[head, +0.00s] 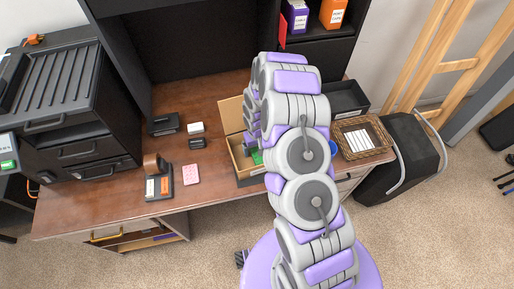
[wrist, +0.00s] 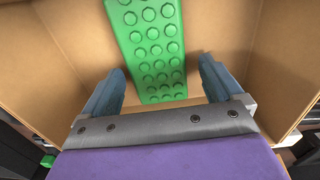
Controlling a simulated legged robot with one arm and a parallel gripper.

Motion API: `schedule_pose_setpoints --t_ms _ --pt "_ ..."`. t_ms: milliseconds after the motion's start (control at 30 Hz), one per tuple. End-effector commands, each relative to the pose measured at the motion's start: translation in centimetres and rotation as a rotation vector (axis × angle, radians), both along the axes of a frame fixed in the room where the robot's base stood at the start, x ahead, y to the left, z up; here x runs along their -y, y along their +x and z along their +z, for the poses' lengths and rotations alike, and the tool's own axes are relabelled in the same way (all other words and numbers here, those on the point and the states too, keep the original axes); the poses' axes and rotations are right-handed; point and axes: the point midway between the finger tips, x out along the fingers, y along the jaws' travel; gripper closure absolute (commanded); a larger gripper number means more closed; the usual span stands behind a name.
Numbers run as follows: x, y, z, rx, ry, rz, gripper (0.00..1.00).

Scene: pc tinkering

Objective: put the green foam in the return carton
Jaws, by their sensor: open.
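The green foam (wrist: 155,45) is a long studded green block. In the wrist view it is inside the open cardboard carton (wrist: 225,30), its near end between and just beyond my fingertips. A small green patch (head: 257,157) shows in the carton (head: 241,177) in the head view, mostly behind my arm. My gripper (wrist: 162,70) is open over the carton, with a blue-grey finger on each side and nothing held. Whether the foam touches the carton floor or leans on a wall is unclear. The gripper's tips are hidden in the head view.
The carton stands on the brown desk (head: 85,205) with a flap raised. Left of it are small black boxes (head: 163,124), a pink pad (head: 191,174) and a tape holder (head: 158,185). Right are a wicker basket (head: 378,135) and a black bin (head: 346,98). The front-left desktop is clear.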

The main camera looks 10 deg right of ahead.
Motion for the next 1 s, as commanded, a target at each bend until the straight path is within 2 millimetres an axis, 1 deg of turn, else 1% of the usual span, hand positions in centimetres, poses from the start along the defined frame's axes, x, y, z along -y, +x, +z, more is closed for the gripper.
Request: schedule_pose_setpoints --t_ms 167,367,500,600,700,933,1000 --pt "0.0 0.0 1.8 0.001 0.0 0.001 0.07" --pt "0.0 0.2 5.6 0.007 0.001 -0.001 0.07" --pt "0.0 0.2 8.6 0.006 0.001 -0.002 0.07" --pt "0.0 0.2 10.3 0.005 0.001 0.0 0.07" --pt "0.0 0.2 11.4 0.005 0.001 0.001 0.07" --pt "-0.1 0.0 12.5 0.002 0.001 0.001 0.07" --pt "-0.2 -0.4 13.6 0.0 0.002 0.001 0.07"
